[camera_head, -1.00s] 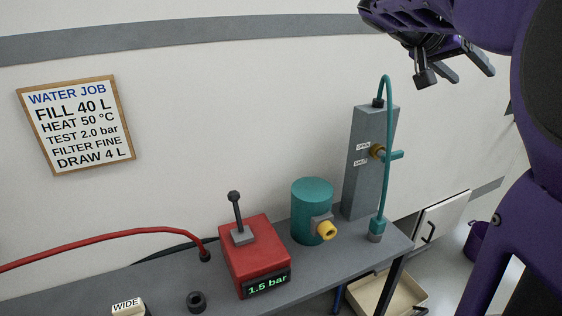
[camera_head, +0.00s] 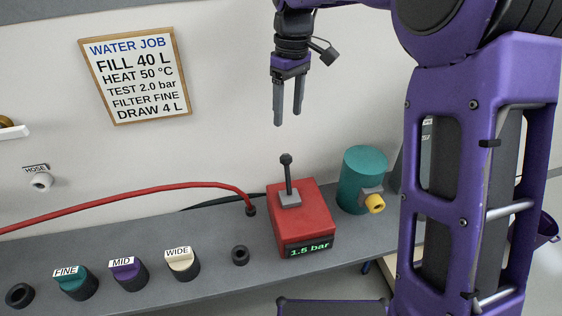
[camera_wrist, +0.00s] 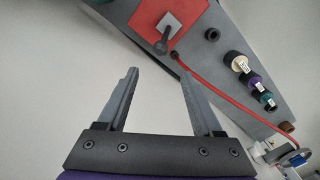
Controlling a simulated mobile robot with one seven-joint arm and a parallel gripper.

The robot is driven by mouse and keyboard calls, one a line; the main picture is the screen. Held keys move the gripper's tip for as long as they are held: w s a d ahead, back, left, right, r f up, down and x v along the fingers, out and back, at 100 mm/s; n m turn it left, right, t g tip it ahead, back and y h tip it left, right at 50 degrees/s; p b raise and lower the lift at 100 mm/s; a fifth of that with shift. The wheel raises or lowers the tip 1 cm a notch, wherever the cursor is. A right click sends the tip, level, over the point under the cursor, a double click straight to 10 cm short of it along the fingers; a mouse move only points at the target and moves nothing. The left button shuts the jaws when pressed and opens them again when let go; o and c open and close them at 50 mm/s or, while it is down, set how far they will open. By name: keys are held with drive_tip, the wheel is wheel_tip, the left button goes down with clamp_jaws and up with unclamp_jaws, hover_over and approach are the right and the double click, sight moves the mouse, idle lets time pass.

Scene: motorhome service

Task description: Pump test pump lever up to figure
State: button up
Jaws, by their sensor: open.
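The red test pump (camera_head: 303,222) stands on the grey bench, and its display reads 1.5 bar. Its black lever (camera_head: 288,175) stands nearly upright from a grey plate on top and ends in a round knob. The pump also shows at the top of the wrist view (camera_wrist: 150,14), with the lever knob (camera_wrist: 160,47) pointing toward the camera. My gripper (camera_head: 288,122) is open and empty, pointing down above the lever with a clear gap. In the wrist view the open fingers (camera_wrist: 157,85) have nothing between them. The wall sign (camera_head: 135,75) reads TEST 2.0 bar.
A teal canister (camera_head: 364,178) with a yellow outlet stands right of the pump. A red hose (camera_head: 150,186) runs along the bench to its left. FINE (camera_head: 75,282), MID (camera_head: 128,273) and WIDE (camera_head: 182,264) caps stand at the front left. My arm hides the right side.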

sight(287, 173)
drive_tip(key=f, duration=1.7)
drive_tip(key=shift+s+a+b, duration=0.35)
drive_tip(key=shift+s, duration=0.05)
clamp_jaws()
idle(0.4)
